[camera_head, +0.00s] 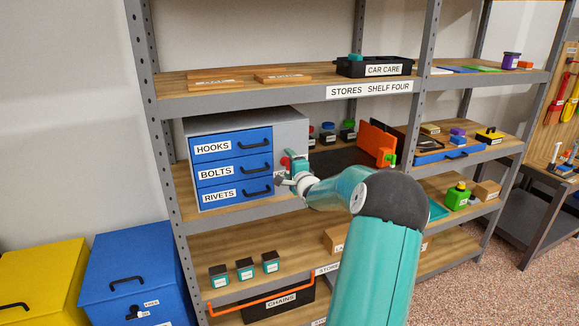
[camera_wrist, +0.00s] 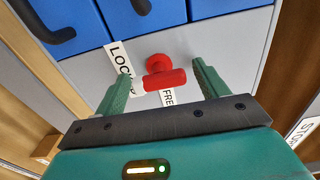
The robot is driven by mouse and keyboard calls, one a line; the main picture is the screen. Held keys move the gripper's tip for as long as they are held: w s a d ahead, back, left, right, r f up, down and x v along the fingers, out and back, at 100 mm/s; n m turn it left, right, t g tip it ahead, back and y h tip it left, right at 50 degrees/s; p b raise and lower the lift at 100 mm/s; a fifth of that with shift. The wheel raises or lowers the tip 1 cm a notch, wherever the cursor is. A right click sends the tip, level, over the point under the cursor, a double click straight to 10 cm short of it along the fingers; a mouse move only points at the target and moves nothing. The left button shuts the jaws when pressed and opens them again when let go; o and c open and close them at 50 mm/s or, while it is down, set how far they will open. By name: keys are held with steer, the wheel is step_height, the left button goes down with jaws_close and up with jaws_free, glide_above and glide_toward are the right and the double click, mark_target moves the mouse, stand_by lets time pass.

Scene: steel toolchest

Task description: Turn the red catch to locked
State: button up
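The red catch (camera_wrist: 164,79) sits on the grey face of the steel toolchest (camera_head: 290,134), beside its blue drawers. In the wrist view it has a round knob and a short crossbar. A LOCK label (camera_wrist: 121,60) lies to its left, and a FREE label (camera_wrist: 168,98), partly hidden, lies just below the crossbar. My gripper (camera_wrist: 160,72) is open, with one green finger on each side of the catch and a visible gap on both sides. In the head view a bit of red catch (camera_head: 285,161) shows by my gripper (camera_head: 288,172), which hides much of it.
The chest's drawers are labelled HOOKS (camera_head: 213,147), BOLTS and RIVETS, all closed. The chest stands on a shelf with a grey upright (camera_head: 163,130) at left. Shelf boards lie above and below my arm.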

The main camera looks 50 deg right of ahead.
steer(key=v, duration=1.4)
steer(key=shift+d, duration=0.1)
steer(key=w+a+r+n+g+y, duration=0.15)
steer(key=w+a+n+g, duration=0.35)
steer(key=a, duration=0.8)
steer(key=w+a+r+n+y, duration=0.1)
steer(key=w+a+r+n, duration=0.1)
steer(key=a+n, duration=0.8)
steer(key=s+a+n+g+y, duration=0.1)
steer(key=s+a+n+y, duration=0.1)
steer(key=s+a, duration=0.3)
steer(key=s+a+f+n+g+y, duration=0.1)
steer(key=s+a+n, duration=0.3)
steer(key=a, duration=1)
steer(key=s+a+n+g+y, duration=0.2)
steer(key=s+a+n+y, duration=0.1)
steer(key=s+a, duration=0.5)
steer(key=shift+s+a+f+g+y, duration=0.2)
steer(key=shift+a+f+g+y, duration=0.2)
steer(key=shift+a, duration=0.45)
